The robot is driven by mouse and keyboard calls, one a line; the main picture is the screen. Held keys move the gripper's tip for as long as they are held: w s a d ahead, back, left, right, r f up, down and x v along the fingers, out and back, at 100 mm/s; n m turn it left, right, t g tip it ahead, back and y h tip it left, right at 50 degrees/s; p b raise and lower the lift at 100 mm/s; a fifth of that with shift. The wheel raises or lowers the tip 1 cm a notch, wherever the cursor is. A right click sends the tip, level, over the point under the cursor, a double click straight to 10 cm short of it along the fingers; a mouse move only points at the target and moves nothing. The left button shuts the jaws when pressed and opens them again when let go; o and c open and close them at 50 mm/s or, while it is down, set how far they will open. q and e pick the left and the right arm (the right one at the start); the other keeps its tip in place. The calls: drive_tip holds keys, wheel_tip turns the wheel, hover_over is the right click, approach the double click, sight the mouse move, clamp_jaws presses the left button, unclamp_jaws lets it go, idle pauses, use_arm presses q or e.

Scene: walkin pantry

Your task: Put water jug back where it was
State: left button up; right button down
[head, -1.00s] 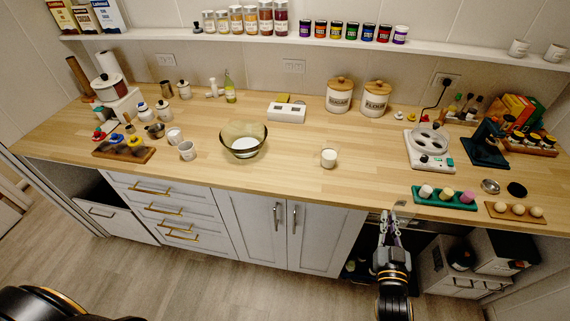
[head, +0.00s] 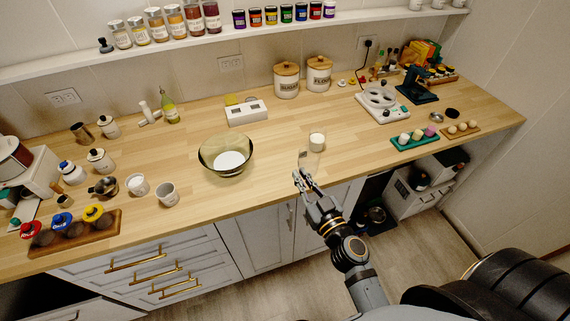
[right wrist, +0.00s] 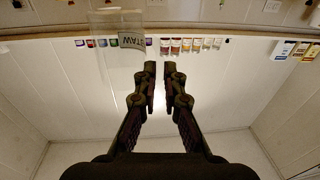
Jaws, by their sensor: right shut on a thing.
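The water jug is clear glass and hard to make out. In the head view the jug (head: 303,158) is only a faint shape at the tips of my right gripper (head: 303,177), by the counter's front edge. My right gripper (right wrist: 156,72) is shut on the jug; the exact part between the fingers is not clear. My left gripper is not in view.
A glass with white contents (head: 317,140) stands just behind the jug. A glass bowl (head: 226,155) is to the left, with small cups (head: 167,194) beyond it. A green tray (head: 415,139) is to the right. The counter (head: 270,185) is bare between bowl and glass.

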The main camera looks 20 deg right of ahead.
wheel_tip(320, 180, up, 4)
drive_tip(key=s+a+y, duration=0.1)
drive_tip(key=s, duration=0.1)
drive_tip(key=shift+n+g, duration=0.3)
drive_tip(key=shift+n, duration=0.1)
drive_tip(key=w+f, duration=0.3)
drive_tip(key=w, duration=0.1)
drive_tip(key=w+f, duration=0.3)
drive_tip(key=w, duration=0.2)
drive_tip(key=w+f, duration=0.4)
drive_tip(key=shift+w+a, duration=0.3)
drive_tip(key=shift+a, duration=0.1)
drive_tip(key=f+b, duration=0.2)
drive_tip(key=f, duration=0.1)
drive_tip(key=shift+w+f, duration=0.3)
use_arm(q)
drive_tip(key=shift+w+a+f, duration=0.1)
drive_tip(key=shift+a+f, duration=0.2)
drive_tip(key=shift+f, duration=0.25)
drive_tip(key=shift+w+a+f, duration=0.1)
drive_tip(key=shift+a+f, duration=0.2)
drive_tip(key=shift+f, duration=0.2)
